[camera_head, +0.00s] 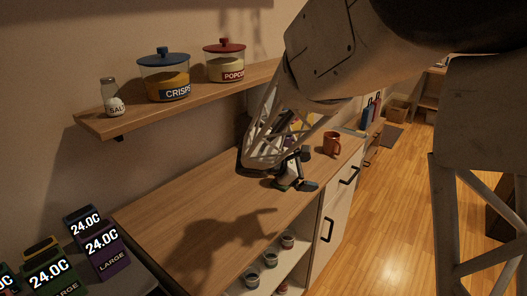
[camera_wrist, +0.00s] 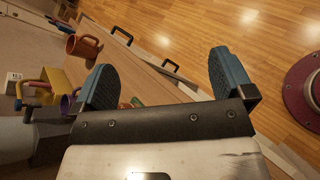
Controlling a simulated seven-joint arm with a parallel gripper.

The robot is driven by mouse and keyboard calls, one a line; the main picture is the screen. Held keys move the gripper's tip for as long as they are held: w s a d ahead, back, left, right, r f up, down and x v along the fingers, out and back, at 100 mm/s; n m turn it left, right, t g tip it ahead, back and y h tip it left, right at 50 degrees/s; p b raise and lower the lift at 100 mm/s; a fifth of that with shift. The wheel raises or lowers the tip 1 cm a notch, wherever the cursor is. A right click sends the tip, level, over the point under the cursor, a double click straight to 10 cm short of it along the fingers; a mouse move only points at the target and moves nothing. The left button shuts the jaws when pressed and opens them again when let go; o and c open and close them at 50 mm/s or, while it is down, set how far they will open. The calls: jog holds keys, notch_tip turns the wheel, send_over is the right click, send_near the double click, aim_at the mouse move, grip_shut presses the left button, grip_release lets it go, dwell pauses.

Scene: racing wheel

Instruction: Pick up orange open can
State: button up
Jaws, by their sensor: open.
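My gripper (camera_head: 294,184) is over the wooden counter near its front edge, in the head view. In the wrist view its two blue fingers (camera_wrist: 162,64) are wide apart with nothing held between them. I cannot make out a clear orange open can. A small orange and green patch (camera_wrist: 137,102) shows beside the left finger in the wrist view, too hidden to identify. An orange-brown mug (camera_head: 332,143) with a handle stands on the counter beyond my gripper. It also shows at upper left in the wrist view (camera_wrist: 85,46).
Several small cans (camera_head: 252,277) stand on the open shelf below the counter. A wall shelf (camera_head: 130,122) holds a salt shaker (camera_head: 114,99), a crisps jar (camera_head: 164,78) and a popcorn jar (camera_head: 225,63). Boxes (camera_head: 103,248) stand at lower left. The near counter is clear.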

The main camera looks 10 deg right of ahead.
jog(key=w+a+f+n+t+h, duration=0.1)
jog(key=w+a+f+n+t, duration=0.2)
jog(key=w, duration=0.4)
jog(key=w+a+f+n+t+h, duration=0.1)
jog(key=w+a+f+n+t, duration=0.3)
jog(key=w+a+f+n, duration=0.2)
jog(key=w, duration=0.2)
jog(key=shift+w+a+f+h, duration=0.15)
jog(key=shift+w+a+h, duration=0.15)
jog(key=shift+a, duration=0.1)
jog(key=shift+d, duration=0.1)
jog(key=shift+x, duration=1.25)
jog(key=shift+x, duration=2.6)
jog(key=shift+r, duration=0.25)
jog(key=c, duration=1)
jog(key=shift+r, duration=0.15)
